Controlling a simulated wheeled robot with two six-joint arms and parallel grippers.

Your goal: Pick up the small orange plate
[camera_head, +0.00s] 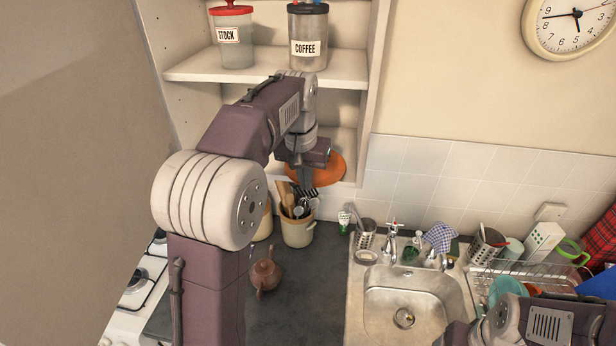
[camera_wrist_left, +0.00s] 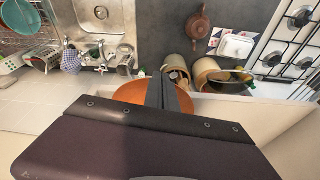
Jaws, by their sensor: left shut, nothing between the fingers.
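The small orange plate (camera_head: 329,168) sits on the lower shelf of the wall cupboard, partly hidden behind my left gripper (camera_head: 307,184). In the left wrist view the orange plate (camera_wrist_left: 130,93) shows beside and partly behind the fingers of my left gripper (camera_wrist_left: 171,92). The fingers are shut together with nothing between them. They overlap the plate in both views, and I cannot tell whether they touch it. Part of my right arm shows at the bottom right of the head view, but its fingertips do not show.
A utensil pot (camera_head: 297,231) stands below the shelf, with a brown teapot (camera_head: 265,275) nearer on the dark counter. STOCK (camera_head: 234,50) and COFFEE (camera_head: 307,48) jars stand on the shelf above (camera_head: 345,68). The sink (camera_head: 410,296) and a full dish rack lie to the right.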

